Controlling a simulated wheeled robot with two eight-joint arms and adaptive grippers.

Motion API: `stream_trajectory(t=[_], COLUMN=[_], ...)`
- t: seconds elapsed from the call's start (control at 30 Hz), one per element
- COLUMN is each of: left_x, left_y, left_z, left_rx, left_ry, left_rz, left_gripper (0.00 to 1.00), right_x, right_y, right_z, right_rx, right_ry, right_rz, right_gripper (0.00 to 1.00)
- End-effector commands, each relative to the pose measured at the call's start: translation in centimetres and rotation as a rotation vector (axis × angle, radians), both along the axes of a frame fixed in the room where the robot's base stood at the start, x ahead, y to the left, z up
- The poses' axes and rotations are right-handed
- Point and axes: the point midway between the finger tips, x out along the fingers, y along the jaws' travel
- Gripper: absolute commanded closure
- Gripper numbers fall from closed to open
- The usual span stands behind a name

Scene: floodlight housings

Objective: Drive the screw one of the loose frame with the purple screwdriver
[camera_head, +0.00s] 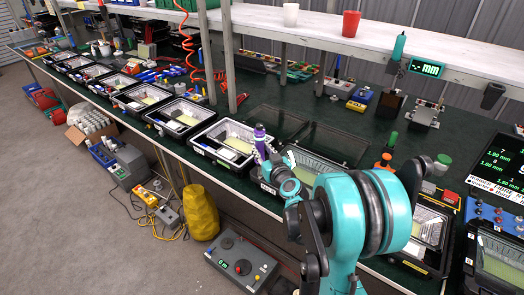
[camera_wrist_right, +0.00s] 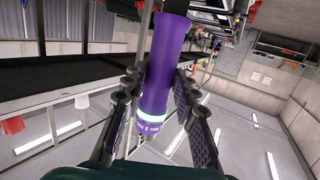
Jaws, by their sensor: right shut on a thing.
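The purple screwdriver (camera_head: 260,141) stands roughly upright in my right gripper (camera_head: 276,168), which is shut on it. In the wrist view the same purple screwdriver (camera_wrist_right: 170,50), with a white band and lettering, sits between the pads of the right gripper (camera_wrist_right: 155,92). In the head view it is at the left edge of a floodlight housing (camera_head: 305,160), which my arm partly covers. Its tip, any screw and any contact are hidden. Two dark flat framed panels (camera_head: 332,144) lie behind; I cannot tell which frame is loose. My left gripper is not in view.
A row of black floodlight housings (camera_head: 222,141) runs along the green bench (camera_head: 400,115). A shelf (camera_head: 400,38) with a white cup (camera_head: 290,14) and a red cup (camera_head: 351,23) spans above. A red coiled hose (camera_head: 192,50) hangs at the back left. A yellow sack (camera_head: 201,212) stands below.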

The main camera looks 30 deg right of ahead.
Motion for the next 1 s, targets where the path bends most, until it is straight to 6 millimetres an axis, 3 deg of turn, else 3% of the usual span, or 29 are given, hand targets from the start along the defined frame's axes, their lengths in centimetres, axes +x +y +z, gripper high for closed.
stream_trajectory(t=[1.0], left_x=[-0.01], left_y=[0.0], left_z=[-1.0], left_rx=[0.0], left_ry=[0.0], left_rz=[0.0], left_gripper=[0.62], right_x=[0.0], right_y=[-0.01], right_z=[-1.01], right_rx=[0.0], right_ry=[0.0], right_rz=[-0.001], right_gripper=[1.0])
